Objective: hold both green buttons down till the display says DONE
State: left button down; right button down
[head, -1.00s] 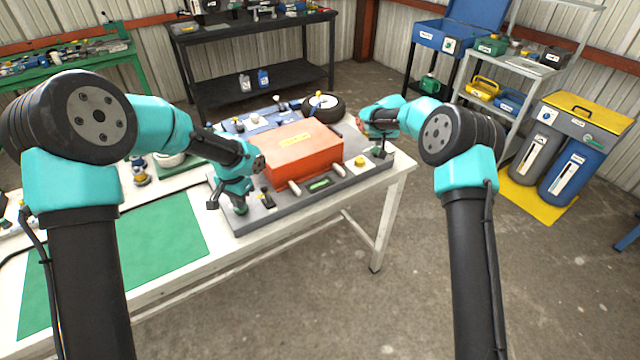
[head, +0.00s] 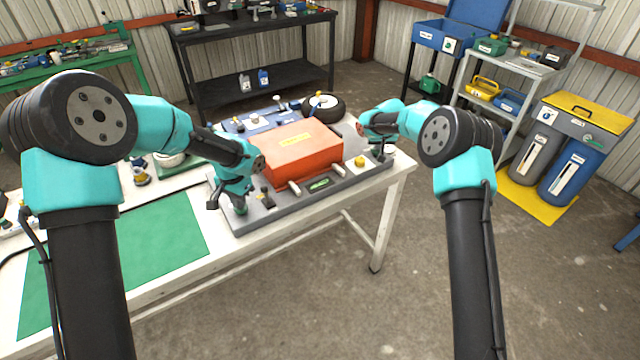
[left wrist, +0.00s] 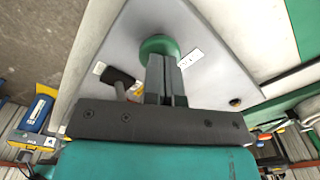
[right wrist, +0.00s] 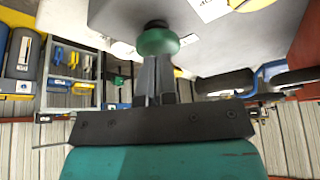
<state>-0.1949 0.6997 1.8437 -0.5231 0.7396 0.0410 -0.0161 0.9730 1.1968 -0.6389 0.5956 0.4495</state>
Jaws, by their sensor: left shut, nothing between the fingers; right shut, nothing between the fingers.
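A grey control panel (head: 338,184) with an orange-red box on it lies on the white table. One green button (head: 240,208) is at its left front corner. My left gripper (head: 238,200) is shut and empty, its fingertips at this button; the left wrist view shows the green cap (left wrist: 158,46) at the tips. The other green button (right wrist: 157,41) shows in the right wrist view on a dark stem. My right gripper (right wrist: 158,62) is shut and empty, tips at its cap. Contact or pressing is hard to tell. The display (head: 320,184) is lit green; its text is too small to read.
The orange-red box (head: 297,146) stands between my grippers. A yellow button (head: 359,161) and a black lever (head: 267,198) are on the panel. A black wheel (head: 325,104) lies behind. A green mat (head: 160,248) covers the table at left.

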jog(key=shift+r, duration=0.2)
jog(key=shift+f, duration=0.1)
